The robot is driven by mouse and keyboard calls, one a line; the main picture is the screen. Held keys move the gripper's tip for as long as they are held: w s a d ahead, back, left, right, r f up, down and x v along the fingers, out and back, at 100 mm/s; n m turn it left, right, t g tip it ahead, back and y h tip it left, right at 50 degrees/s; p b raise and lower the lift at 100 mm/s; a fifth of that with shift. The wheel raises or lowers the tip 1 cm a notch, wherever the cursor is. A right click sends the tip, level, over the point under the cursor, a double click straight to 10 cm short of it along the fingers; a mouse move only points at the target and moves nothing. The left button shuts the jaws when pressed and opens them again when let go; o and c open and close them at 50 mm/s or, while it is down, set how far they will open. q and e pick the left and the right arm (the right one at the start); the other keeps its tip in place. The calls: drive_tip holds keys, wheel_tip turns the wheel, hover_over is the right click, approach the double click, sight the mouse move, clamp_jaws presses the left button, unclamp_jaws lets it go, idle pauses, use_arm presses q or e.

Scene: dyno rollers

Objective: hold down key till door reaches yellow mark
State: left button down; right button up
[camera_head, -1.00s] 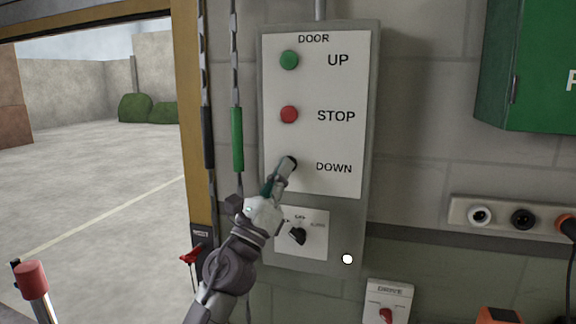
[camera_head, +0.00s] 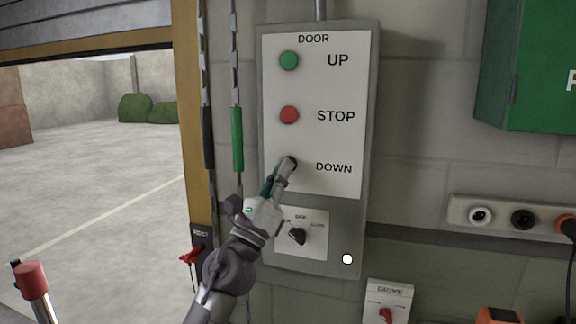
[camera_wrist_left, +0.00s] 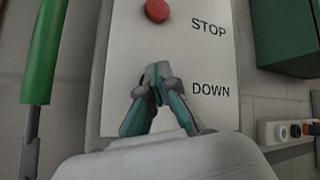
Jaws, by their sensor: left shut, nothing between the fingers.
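The door control box (camera_head: 370,120) on the wall has a green UP button (camera_head: 289,60), a red STOP button (camera_head: 289,115) and a dark DOWN key (camera_head: 290,162). My left gripper (camera_head: 287,168) is shut and empty. Its fingertips are at the DOWN key and cover most of it; the left wrist view shows the closed fingertips (camera_wrist_left: 157,75) beside the DOWN label. I cannot tell how far the key is pressed. The door (camera_head: 80,30) shows at the top left, its lower edge across the top of the opening. No yellow mark is clearly distinguishable on the yellow-brown door frame (camera_head: 186,120).
A green pull handle (camera_head: 237,138) and chains hang left of the box. A rotary switch (camera_head: 298,236) sits below the keys. A green cabinet (camera_head: 530,70) and a socket strip (camera_head: 500,214) are on the right. A red-topped post (camera_head: 32,280) stands at lower left.

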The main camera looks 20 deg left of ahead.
use_arm(q)
drive_tip(key=shift+s, duration=0.1)
drive_tip(key=shift+s+p, duration=0.35)
drive_tip(key=shift+s, duration=0.3)
drive_tip(key=s+p, duration=0.2)
drive_tip(key=s, duration=0.3)
drive_tip(key=shift+a, duration=0.1)
